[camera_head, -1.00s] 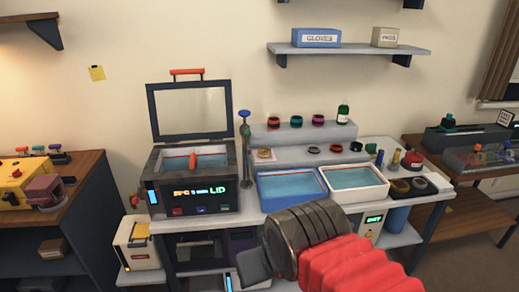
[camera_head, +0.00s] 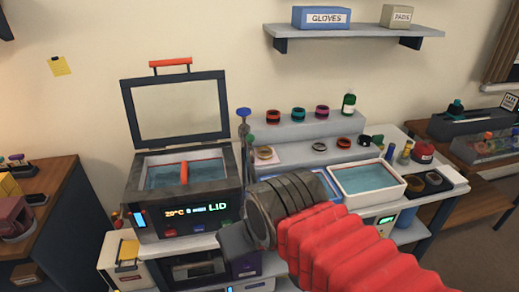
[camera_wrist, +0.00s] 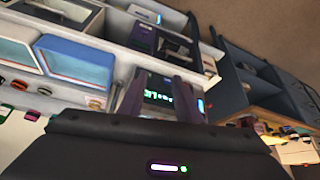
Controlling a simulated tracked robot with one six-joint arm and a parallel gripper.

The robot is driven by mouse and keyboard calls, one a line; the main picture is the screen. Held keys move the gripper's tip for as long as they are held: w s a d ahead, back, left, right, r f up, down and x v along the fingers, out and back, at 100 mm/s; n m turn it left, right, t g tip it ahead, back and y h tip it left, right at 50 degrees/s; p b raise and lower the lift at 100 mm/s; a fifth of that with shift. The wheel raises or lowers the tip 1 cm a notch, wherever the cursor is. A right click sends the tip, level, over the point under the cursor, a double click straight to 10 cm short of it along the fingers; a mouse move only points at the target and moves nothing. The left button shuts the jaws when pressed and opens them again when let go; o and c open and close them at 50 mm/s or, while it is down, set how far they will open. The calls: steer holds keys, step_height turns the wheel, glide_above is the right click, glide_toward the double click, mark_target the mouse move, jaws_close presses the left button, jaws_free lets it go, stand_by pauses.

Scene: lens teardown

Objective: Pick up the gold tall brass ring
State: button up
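A gold ring (camera_head: 264,153) lies on a white pad at the left of the lower step of the grey stand, behind the blue-rimmed bath. It looks like the brass ring, but its height is hard to judge from here. My gripper (camera_head: 238,243) is low in front of the bench in the head view, well short of the ring and apart from it. The wrist view shows its two dark fingers (camera_wrist: 159,92) spread with nothing between them. I cannot pick out the gold ring for certain in the wrist view.
Red, teal and magenta rings (camera_head: 298,114) stand on the grey stand's upper step. A lidded bath machine (camera_head: 190,216) with its lid up stands left. A shelf (camera_head: 355,32) hangs above.

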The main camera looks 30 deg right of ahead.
steer(key=shift+w, duration=0.45)
steer(key=shift+o, duration=0.6)
